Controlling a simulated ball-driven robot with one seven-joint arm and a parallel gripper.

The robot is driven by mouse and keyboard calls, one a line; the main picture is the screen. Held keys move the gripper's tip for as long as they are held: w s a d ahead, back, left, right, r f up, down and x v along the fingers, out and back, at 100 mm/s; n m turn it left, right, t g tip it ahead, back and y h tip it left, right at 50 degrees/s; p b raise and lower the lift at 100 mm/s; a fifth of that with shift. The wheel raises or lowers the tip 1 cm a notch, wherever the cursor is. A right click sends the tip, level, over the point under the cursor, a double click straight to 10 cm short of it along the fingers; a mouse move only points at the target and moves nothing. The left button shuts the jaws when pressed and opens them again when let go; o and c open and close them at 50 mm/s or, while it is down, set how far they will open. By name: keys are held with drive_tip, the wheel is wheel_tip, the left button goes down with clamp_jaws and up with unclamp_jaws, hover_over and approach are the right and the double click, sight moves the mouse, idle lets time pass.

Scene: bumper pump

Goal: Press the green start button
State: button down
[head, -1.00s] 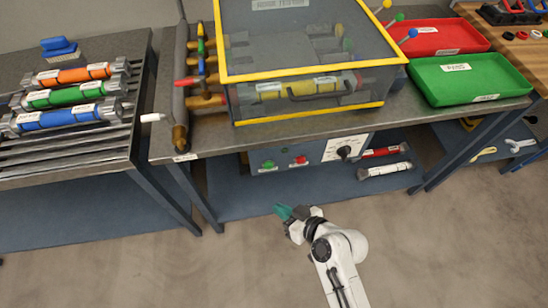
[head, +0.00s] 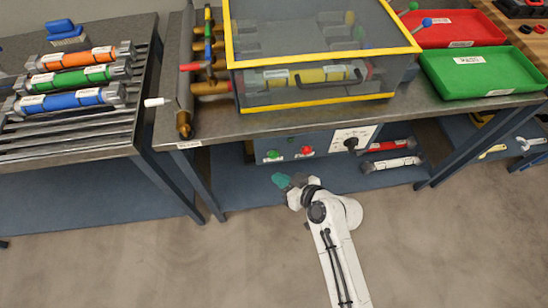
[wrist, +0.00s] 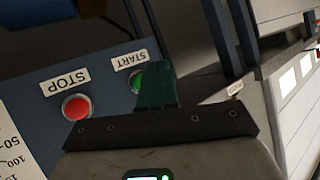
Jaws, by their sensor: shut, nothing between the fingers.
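The green start button (head: 272,154) is on the blue control panel under the bench, left of the red stop button (head: 306,149). In the wrist view the green start button (wrist: 136,82) is partly hidden behind the fingers, under its START label (wrist: 130,59). The red stop button (wrist: 76,106) is beside it, under a STOP label. My gripper (head: 282,180) has teal-green fingers, shut and empty, just below and in front of the panel. In the wrist view my gripper (wrist: 157,86) overlaps the right side of the green button. I cannot tell whether it touches.
The bench top (head: 300,121) overhangs the panel from above. A dial plate (head: 352,139) is right of the buttons. Red and white cylinders (head: 392,164) lie on the blue lower shelf. A yellow-framed clear guard box (head: 320,100) stands on the bench. The floor in front is clear.

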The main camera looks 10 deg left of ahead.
drive_tip(key=shift+w+a+b, duration=0.25)
drive_tip(key=shift+w+b, duration=0.1)
drive_tip(key=shift+w, duration=0.45)
drive_tip(key=shift+w+a+b, duration=0.2)
drive_tip(key=shift+w+b, duration=0.15)
drive_tip(key=shift+w, duration=0.4)
drive_tip(key=shift+w, duration=0.1)
idle(0.9)
drive_tip(key=shift+w+a+b, duration=0.1)
drive_tip(key=shift+w+b, duration=0.2)
drive_tip(key=shift+b, duration=0.05)
drive_tip(key=shift+w+a+b, duration=0.15)
drive_tip(key=shift+w+b, duration=0.2)
drive_tip(key=shift+w, duration=0.15)
idle(0.9)
drive_tip(key=shift+s+d+p, duration=0.25)
drive_tip(key=shift+s+p, duration=0.15)
drive_tip(key=shift+s, duration=0.5)
drive_tip(key=s, duration=0.2)
drive_tip(key=s+d+p, duration=0.1)
drive_tip(key=s, duration=0.1)
drive_tip(key=shift+s+d+p, duration=0.2)
drive_tip(key=shift+s+p, duration=0.1)
drive_tip(key=shift+s, duration=0.1)
